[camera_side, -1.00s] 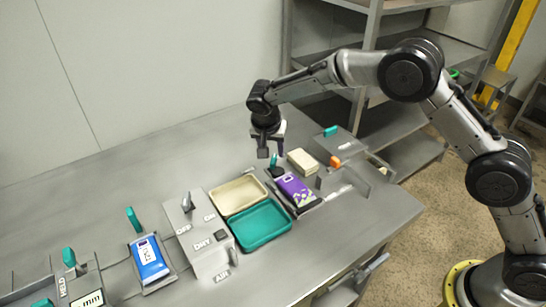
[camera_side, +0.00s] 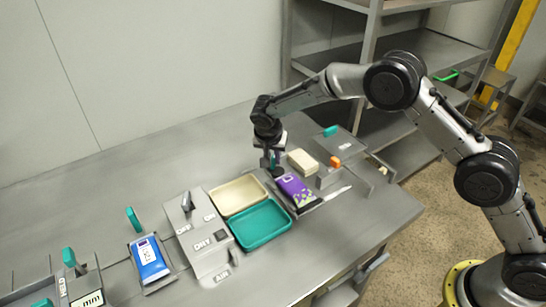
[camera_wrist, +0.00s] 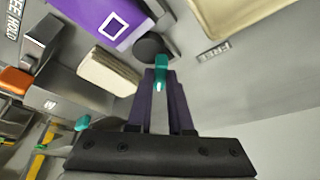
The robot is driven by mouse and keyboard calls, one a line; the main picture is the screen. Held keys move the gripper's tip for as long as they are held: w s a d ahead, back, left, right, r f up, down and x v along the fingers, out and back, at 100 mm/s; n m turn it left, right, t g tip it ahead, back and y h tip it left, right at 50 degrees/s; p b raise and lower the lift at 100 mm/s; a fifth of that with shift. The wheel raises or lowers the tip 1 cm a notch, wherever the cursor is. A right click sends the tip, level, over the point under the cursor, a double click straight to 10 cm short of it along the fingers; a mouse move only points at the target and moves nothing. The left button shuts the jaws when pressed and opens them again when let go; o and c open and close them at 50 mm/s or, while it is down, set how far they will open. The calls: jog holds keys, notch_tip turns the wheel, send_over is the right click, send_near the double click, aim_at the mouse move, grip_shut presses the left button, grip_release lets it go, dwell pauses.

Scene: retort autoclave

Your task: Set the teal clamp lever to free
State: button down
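The teal clamp lever (camera_wrist: 161,70) stands at the far end of the purple pouch's station. In the wrist view it shows between the tips of my gripper (camera_wrist: 162,84), one finger on each side. I cannot tell whether the fingers press on it or stand slightly apart. In the side view my gripper (camera_side: 270,165) points down at the lever, which is largely hidden. A dark round base (camera_wrist: 153,48) lies just beyond the fingertips. A FREE label (camera_wrist: 213,50) is right of the lever in the wrist view.
The purple pouch (camera_side: 296,190) and a pale block (camera_side: 302,162) are close by. The cream tray (camera_side: 238,194) and teal tray (camera_side: 261,224) lie to the left. Other teal levers (camera_side: 133,219) stand further left. An orange-handled fixture (camera_side: 335,161) stands to the right.

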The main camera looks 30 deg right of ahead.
jog(key=shift+n, duration=0.3)
jog(key=n+y, duration=0.1)
jog(key=n, duration=0.2)
jog(key=shift+s+d+t, duration=0.1)
jog(key=shift+t, duration=0.3)
jog(key=n+y, duration=0.1)
jog(key=n, duration=0.1)
jog(key=n+y, duration=0.1)
jog(key=n, duration=0.2)
jog(key=shift+d+t, duration=0.15)
jog(key=shift+t, duration=0.15)
jog(key=n+y, duration=0.2)
jog(key=n, duration=0.3)
jog(key=shift+d, duration=0.1)
jog(key=shift+d+n+g+y, duration=0.1)
jog(key=shift+n+g+y, duration=0.25)
jog(key=shift+n, duration=0.7)
jog(key=shift+n+g+y, duration=0.25)
jog(key=shift+n+y, duration=0.1)
jog(key=shift+n, duration=0.7)
jog(key=c, duration=0.8)
grip_release()
